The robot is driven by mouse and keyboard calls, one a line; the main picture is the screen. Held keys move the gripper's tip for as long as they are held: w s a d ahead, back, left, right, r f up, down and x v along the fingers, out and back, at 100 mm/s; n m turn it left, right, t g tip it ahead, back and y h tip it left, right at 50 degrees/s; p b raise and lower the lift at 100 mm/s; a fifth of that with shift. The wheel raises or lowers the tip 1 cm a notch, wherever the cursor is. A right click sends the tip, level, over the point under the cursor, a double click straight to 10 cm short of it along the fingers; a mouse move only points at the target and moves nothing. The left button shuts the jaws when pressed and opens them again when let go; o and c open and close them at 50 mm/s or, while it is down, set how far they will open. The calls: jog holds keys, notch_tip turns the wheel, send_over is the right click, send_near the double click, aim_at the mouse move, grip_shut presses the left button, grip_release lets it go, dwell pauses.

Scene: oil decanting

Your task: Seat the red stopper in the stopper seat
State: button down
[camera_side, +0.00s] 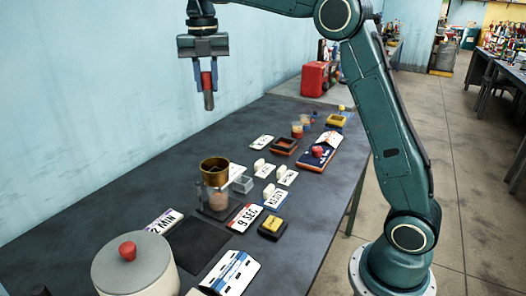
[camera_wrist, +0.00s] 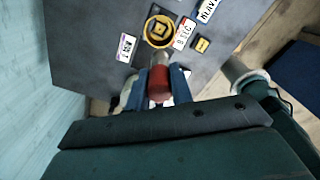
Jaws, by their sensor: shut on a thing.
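My gripper (camera_side: 207,80) is high above the far left of the table, pointing down. Its blue fingers are shut on the red stopper (camera_side: 207,79), which has a red upper part and a grey lower end hanging free in the air. In the wrist view the red stopper (camera_wrist: 159,79) sits between the fingertips (camera_wrist: 159,74). No part is plainly marked as the stopper seat, so I cannot tell which it is. A brass cup (camera_side: 214,172) on a clear vessel stands below and apart from the stopper; its round rim also shows in the wrist view (camera_wrist: 147,31).
A large grey pot (camera_side: 135,275) with a red knob stands at the near left. Labelled cards, small blocks and a clear square holder (camera_side: 242,184) lie mid-table. A dark tray (camera_side: 285,146) and a blue board (camera_side: 322,158) are farther back. The wall runs along the left.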

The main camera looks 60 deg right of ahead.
aim_at(209, 110)
notch_tip(209, 110, down, 16)
dwell(0.6)
jog(key=shift+f, duration=2.05)
jog(key=shift+f, duration=0.15)
jog(key=c, duration=1.2)
grip_release()
jog(key=shift+c, duration=0.2)
notch_tip(209, 110, up, 12)
jog(key=shift+r, duration=0.2)
